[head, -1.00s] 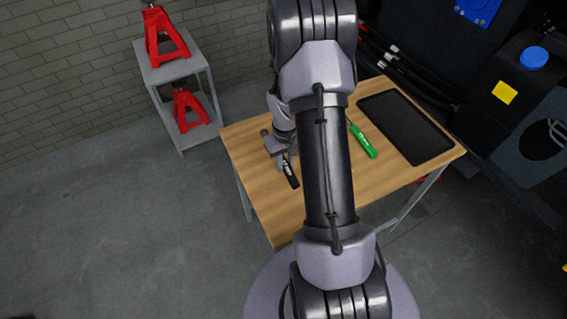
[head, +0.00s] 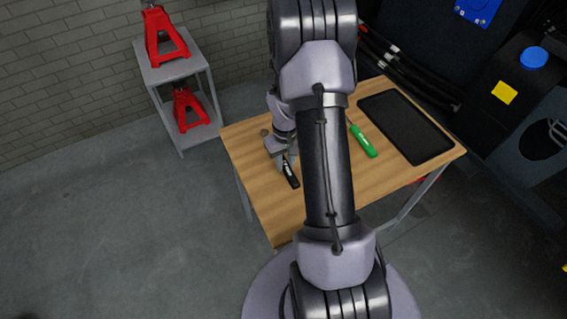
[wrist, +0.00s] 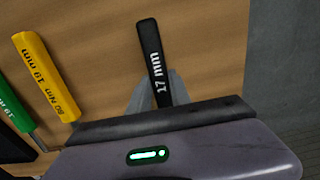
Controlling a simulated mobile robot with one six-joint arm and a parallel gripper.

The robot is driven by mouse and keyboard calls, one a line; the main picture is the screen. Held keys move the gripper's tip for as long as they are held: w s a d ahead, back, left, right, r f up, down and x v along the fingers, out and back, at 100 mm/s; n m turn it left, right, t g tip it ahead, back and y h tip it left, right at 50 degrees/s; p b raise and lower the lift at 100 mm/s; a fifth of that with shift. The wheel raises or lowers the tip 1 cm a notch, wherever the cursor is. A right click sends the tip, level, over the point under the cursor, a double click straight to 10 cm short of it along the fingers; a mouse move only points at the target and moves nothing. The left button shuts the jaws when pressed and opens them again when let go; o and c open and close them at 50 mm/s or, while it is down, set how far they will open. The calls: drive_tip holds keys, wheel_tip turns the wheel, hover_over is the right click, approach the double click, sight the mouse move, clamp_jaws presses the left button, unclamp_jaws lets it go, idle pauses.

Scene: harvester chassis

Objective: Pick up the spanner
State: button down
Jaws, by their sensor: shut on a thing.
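The spanner, with a black handle marked 17 mm (wrist: 155,58), lies over the wooden table. My gripper (wrist: 160,90) is shut on it, with a grey finger on each side of the handle. In the head view the black handle (head: 291,174) points toward the near side of the table, below my gripper (head: 284,162). The spanner's far end is hidden by my gripper. I cannot tell whether the spanner touches the table top.
A yellow-handled tool (wrist: 47,72) and a green-handled one (wrist: 14,108) lie left in the wrist view; the green one (head: 362,141) also shows in the head view. A black tray (head: 405,127) lies on the wooden table (head: 250,175). Red jacks (head: 165,40) stand on a grey stand (head: 176,72).

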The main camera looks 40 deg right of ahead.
wheel_tip(320, 180, up, 4)
drive_tip(key=shift+r+p, duration=0.1)
drive_tip(key=shift+p, duration=1)
drive_tip(key=s+d+p, duration=0.1)
drive_tip(key=s, duration=0.4)
drive_tip(key=s+d, duration=0.1)
drive_tip(key=s, duration=0.4)
drive_tip(key=s+d+r+p, duration=0.1)
drive_tip(key=s+d, duration=0.1)
drive_tip(key=s, duration=0.3)
drive_tip(key=shift+s+p, duration=0.25)
drive_tip(key=shift+p, duration=0.1)
drive_tip(key=c, duration=1.8)
unclamp_jaws()
drive_tip(key=shift+f, duration=0.1)
clamp_jaws()
